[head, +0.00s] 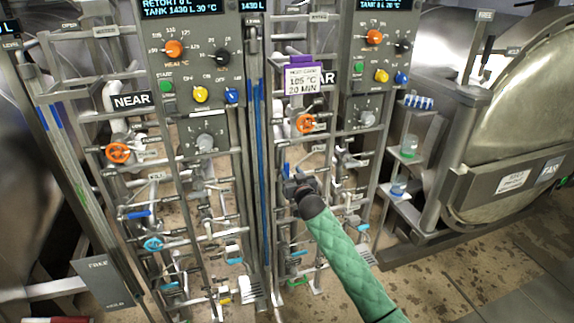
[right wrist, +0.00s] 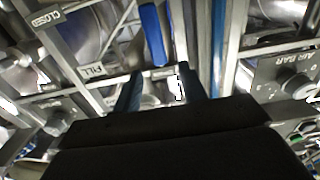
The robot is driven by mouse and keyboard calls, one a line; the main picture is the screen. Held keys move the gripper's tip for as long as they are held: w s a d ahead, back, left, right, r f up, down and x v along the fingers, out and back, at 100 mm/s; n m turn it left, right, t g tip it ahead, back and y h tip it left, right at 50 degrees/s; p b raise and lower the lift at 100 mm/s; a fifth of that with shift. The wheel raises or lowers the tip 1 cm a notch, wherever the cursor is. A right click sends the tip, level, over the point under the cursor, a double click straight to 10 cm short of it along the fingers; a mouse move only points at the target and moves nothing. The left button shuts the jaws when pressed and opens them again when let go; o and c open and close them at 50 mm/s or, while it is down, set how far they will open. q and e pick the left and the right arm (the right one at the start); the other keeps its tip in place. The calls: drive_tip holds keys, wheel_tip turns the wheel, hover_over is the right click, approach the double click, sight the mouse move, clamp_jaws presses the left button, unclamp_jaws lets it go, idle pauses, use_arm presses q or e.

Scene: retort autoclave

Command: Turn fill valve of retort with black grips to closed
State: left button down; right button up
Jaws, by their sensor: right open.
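The fill valve's blue lever (head: 287,170) is on the pipe rack marked FAR. In the right wrist view the lever (right wrist: 152,35) is upright and slightly tilted, by a FILL label (right wrist: 92,70) and below and right of a CLOSED label (right wrist: 47,18). My right gripper (head: 290,187) is open at this rack, just below the lever. In the wrist view its blue-grey fingers (right wrist: 162,80) stand apart, with the lever's lower end between them in the picture; contact cannot be told. My left gripper is not in view. A black grip (head: 489,46) shows by the right retort.
The NEAR rack (head: 131,100) at left has its own blue lever (head: 138,214) and an orange handwheel (head: 118,152). Another orange handwheel (head: 305,123) and a purple-topped card (head: 302,78) are above my right gripper. Pipes crowd around it. Open floor (head: 430,285) lies at lower right.

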sight(287, 166)
drive_tip(key=p+x, duration=0.1)
drive_tip(key=x, duration=0.5)
drive_tip(key=shift+p, duration=0.35)
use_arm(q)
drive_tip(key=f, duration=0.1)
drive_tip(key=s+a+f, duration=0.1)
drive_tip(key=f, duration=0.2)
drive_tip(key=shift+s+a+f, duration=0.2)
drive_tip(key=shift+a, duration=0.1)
use_arm(e)
drive_tip(key=shift+w+f, duration=0.1)
drive_tip(key=shift+f, duration=0.05)
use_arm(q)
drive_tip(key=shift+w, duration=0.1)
use_arm(e)
clamp_jaws()
